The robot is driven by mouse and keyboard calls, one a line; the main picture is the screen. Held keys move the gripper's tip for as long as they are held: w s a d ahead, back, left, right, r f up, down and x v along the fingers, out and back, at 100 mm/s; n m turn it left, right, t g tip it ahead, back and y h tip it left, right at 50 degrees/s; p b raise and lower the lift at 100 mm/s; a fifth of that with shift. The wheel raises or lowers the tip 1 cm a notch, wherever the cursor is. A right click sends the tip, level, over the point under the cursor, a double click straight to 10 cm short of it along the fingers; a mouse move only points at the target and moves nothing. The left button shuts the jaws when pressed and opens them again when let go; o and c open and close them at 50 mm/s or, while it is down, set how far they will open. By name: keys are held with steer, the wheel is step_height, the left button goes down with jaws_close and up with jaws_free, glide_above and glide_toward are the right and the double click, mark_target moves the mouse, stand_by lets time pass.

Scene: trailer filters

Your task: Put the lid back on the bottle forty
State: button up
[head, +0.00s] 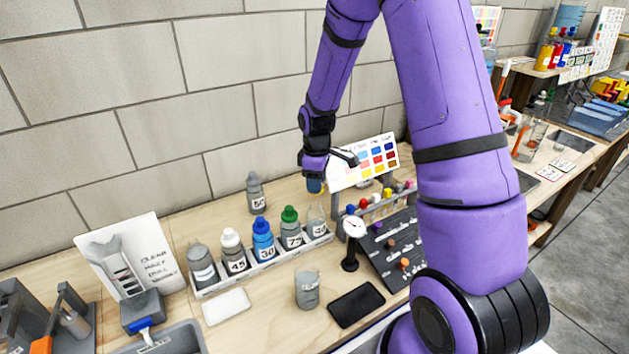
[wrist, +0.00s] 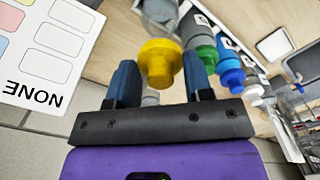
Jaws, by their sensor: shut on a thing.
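My gripper (head: 315,187) is above the right end of the bottle rack, over a clear bottle (head: 317,221) without a lid; its label looks like 40 but is small. In the wrist view, my gripper (wrist: 158,78) is shut on a yellow lid (wrist: 161,62), held between its two blue fingers. The open bottle also shows in the wrist view (wrist: 160,12), just beyond the lid and partly cut off by the frame. The lid and bottle look apart. The fingers mostly hide the lid in the head view.
Bottles with green (head: 289,214), blue (head: 261,225) and white (head: 230,237) lids stand in the rack (head: 270,264). Grey bottle 50 (head: 255,192) stands behind. A grey cup (head: 307,289) stands in front.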

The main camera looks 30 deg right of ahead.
mark_target(317, 205)
steer(key=shift+f, duration=2.7)
steer(key=shift+f, duration=0.2)
stand_by(0.3)
steer(key=o, duration=1.4)
steer(key=shift+r, duration=0.15)
steer(key=shift+r, duration=3.35)
